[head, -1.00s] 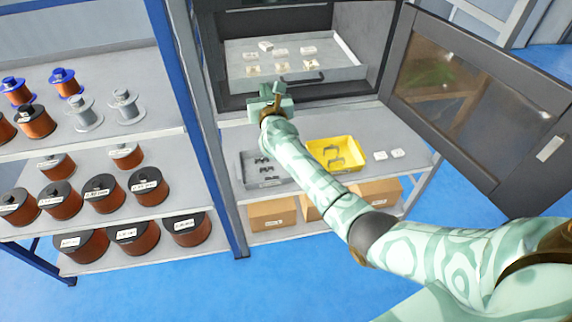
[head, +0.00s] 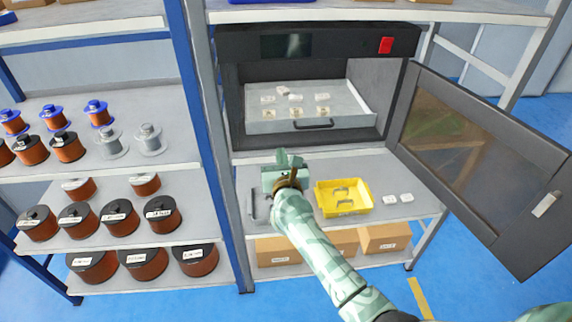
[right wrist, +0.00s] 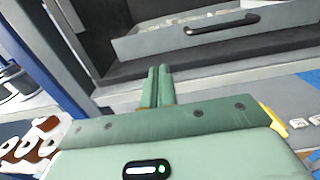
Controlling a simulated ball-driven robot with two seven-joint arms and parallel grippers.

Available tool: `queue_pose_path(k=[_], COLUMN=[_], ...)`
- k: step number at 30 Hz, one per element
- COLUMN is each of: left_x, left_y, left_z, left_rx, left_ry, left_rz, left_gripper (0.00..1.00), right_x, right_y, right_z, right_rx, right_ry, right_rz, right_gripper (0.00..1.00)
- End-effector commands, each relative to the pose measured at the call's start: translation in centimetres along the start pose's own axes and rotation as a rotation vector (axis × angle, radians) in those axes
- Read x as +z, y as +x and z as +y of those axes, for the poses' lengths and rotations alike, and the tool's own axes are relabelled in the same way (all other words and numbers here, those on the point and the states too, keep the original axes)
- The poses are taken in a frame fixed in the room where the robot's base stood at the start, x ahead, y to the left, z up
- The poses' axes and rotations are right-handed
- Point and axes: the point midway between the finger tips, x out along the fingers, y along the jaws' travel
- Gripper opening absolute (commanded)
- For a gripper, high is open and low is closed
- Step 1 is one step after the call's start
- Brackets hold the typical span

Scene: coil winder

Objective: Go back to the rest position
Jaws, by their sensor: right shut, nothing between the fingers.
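My right gripper (head: 290,158) is shut and empty, in front of the shelf just below the open oven-like cabinet (head: 228,100). In the right wrist view its two fingers (right wrist: 157,85) lie together with nothing between them. They point toward the cabinet's lower front edge. My left gripper is not in view.
The cabinet's dark glass door (head: 480,160) stands open to the right. A grey tray (head: 355,118) with several small white pieces is inside. A yellow bin (head: 343,212) and two white pieces (head: 397,198) sit on the shelf below. Wire spools (head: 115,217) fill the left rack.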

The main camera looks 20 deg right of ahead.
Motion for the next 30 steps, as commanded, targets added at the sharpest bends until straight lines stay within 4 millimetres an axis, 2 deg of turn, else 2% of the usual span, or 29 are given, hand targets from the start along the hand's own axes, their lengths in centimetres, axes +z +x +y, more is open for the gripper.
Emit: queue_pose_path(k=[3, 5, 13, 15, 17, 19, 20, 21, 23, 24, 26, 27, 29, 30], left_x=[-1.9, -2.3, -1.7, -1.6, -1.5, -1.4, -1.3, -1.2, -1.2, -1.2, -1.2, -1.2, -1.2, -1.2], left_y=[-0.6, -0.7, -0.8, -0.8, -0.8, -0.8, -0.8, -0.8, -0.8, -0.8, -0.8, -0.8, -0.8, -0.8], left_z=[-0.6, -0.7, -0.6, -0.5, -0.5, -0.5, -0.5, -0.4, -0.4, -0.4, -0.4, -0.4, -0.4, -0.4], left_rx=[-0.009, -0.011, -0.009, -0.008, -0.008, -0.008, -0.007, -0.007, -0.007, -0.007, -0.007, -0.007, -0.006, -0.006], left_ry=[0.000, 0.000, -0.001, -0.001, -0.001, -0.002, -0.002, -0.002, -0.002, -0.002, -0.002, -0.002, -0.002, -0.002], left_rz=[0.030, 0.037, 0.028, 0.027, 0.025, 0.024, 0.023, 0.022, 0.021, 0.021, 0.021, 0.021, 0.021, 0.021], left_gripper=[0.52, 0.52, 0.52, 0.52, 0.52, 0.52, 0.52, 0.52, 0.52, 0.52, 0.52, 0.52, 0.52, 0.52], right_x=[0.1, 0.0, -0.1, 0.2, -0.3, -3.7, -6.3, -9.9, -15.0, -18.3, -23.0, -25.9, -30.0, -32.6], right_y=[-2.1, -2.9, -3.8, -3.8, -3.9, -4.4, -5.2, -6.5, -8.8, -10.6, -13.5, -15.7, -19.2, -21.7], right_z=[0.0, 0.0, 0.0, 0.6, 1.6, 3.0, 3.4, 3.7, 3.8, 3.5, 2.8, 2.1, 0.8, -0.3], right_rx=[0.000, -0.001, 0.001, 0.027, 0.072, 0.158, 0.213, 0.292, 0.418, 0.508, 0.651, 0.750, 0.911, 1.021], right_ry=[0.003, 0.002, -0.030, -0.159, -0.443, -0.910, -1.120, -1.363, -1.664, -1.830, -2.048, -2.171, -2.336, -2.428], right_rz=[0.002, 0.002, 0.001, -0.021, -0.063, -0.102, -0.110, -0.119, -0.133, -0.145, -0.170, -0.190, -0.230, -0.262], right_gripper=[0.00, 0.00, 0.00, 0.00, 0.00, 0.00, 0.00, 0.00, 0.00, 0.00, 0.00, 0.00, 0.00, 0.00])
